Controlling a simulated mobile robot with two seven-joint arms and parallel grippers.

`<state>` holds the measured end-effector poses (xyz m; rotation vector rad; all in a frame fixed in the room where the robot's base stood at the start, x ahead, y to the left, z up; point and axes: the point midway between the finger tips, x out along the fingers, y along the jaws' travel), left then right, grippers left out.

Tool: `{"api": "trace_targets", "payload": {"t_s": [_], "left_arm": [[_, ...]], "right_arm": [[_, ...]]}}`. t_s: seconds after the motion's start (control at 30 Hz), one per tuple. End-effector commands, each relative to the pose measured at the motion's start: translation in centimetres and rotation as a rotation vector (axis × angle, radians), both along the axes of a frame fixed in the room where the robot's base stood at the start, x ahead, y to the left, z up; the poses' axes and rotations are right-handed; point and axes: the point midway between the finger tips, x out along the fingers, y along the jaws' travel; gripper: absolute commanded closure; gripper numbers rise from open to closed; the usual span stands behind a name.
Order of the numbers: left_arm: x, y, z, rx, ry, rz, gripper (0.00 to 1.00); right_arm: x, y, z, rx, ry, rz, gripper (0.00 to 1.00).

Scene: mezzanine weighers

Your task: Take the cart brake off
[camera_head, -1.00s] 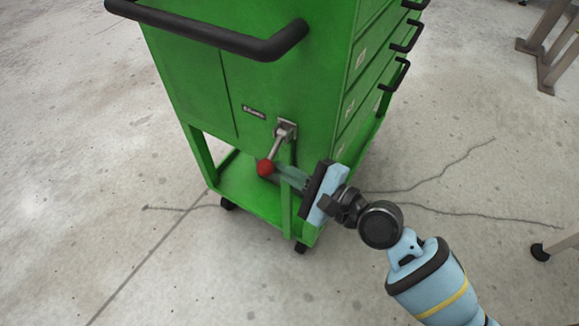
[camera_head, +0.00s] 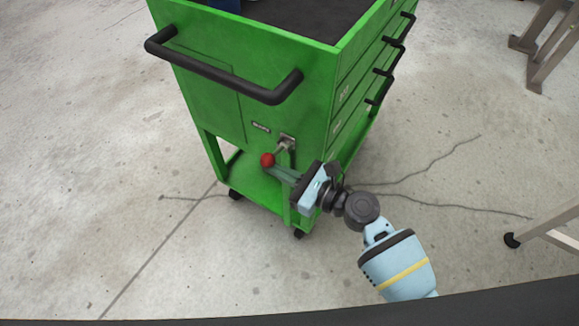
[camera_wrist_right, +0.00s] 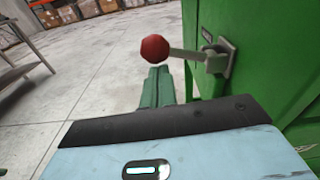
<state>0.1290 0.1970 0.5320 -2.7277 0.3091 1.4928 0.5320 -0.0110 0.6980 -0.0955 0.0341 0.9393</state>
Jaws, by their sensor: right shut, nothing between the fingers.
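The green cart (camera_head: 215,100) stands ahead of me with its handle end facing me. Its brake lever has a red ball knob (camera_head: 267,160) and pivots on a metal plate (camera_head: 287,142) low on that end. In the right wrist view the lever arm (camera_wrist_right: 187,54) lies about level, with the red knob (camera_wrist_right: 154,48) at its left end. My right gripper (camera_head: 274,170) is shut and empty, its fingers (camera_wrist_right: 157,84) just under the knob. I cannot tell if they touch it. My left gripper is not in view.
The cart has a black push handle (camera_head: 225,78), a lower shelf (camera_head: 250,182) and black casters (camera_head: 235,195). Metal stand legs (camera_head: 540,50) are at the upper right, another leg (camera_head: 545,228) at the right edge. The concrete floor (camera_head: 90,150) left of the cart is clear.

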Motion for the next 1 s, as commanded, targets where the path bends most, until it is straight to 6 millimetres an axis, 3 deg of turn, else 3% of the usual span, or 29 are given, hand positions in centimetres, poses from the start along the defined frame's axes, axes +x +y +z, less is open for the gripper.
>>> {"api": "trace_targets", "payload": {"t_s": [0.03,0.33,1.0], "left_arm": [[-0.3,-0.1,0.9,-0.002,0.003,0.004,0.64],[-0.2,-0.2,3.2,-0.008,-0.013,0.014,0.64],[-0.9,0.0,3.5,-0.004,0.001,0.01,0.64]], "right_arm": [[0.1,0.0,0.9,0.023,0.028,0.0,1.0],[0.1,0.0,1.7,0.124,0.169,0.0,1.0],[0.2,-0.1,1.7,0.166,0.23,0.0,1.0]]}}
